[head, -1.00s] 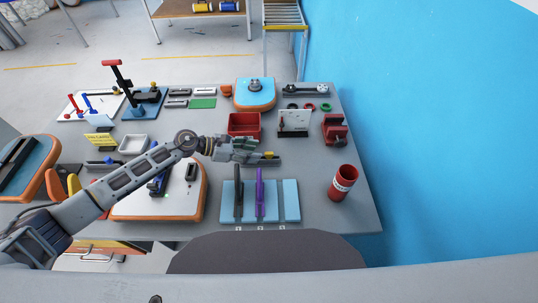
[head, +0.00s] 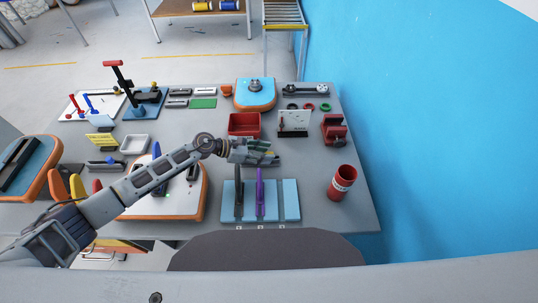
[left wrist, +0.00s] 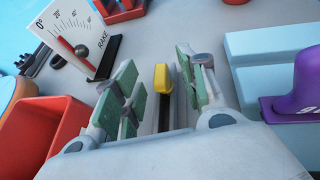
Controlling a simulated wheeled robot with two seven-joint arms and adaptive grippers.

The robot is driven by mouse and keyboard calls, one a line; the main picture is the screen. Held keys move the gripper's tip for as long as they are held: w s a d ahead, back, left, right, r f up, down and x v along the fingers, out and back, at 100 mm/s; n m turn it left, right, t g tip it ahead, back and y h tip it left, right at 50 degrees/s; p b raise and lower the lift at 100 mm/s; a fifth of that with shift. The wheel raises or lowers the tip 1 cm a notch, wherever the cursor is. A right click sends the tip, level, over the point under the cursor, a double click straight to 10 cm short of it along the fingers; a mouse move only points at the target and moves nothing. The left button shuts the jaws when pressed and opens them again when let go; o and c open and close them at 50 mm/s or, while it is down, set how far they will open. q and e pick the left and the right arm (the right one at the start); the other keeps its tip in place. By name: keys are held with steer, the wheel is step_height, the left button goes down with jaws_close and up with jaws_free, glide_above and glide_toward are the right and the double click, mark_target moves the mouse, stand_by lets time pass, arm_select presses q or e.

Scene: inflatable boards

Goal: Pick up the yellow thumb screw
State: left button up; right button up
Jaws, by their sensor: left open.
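The yellow thumb screw (left wrist: 162,78) stands in a dark narrow holder in the left wrist view, between the green-padded fingers of my left gripper (left wrist: 160,92). The fingers are apart, with visible gaps on both sides of the screw. In the head view my left gripper (head: 264,156) is over the middle of the table and largely hides the screw. My right gripper is in neither view.
A red bin (head: 244,124) and a white rake gauge (head: 294,122) stand just beyond the gripper. Light blue pads with a purple-handled tool (head: 260,190) lie nearer. A red cup (head: 342,182) stands at the right.

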arm_select(q)
steer(key=c, duration=0.9)
steer(key=shift+r, duration=0.15)
steer(key=shift+r+b, duration=0.35)
steer(key=shift+r, duration=1.25)
steer(key=d+b, duration=0.2)
steer(key=d, duration=1.6)
steer(key=shift+b, duration=0.3)
steer(key=shift+s, duration=0.1)
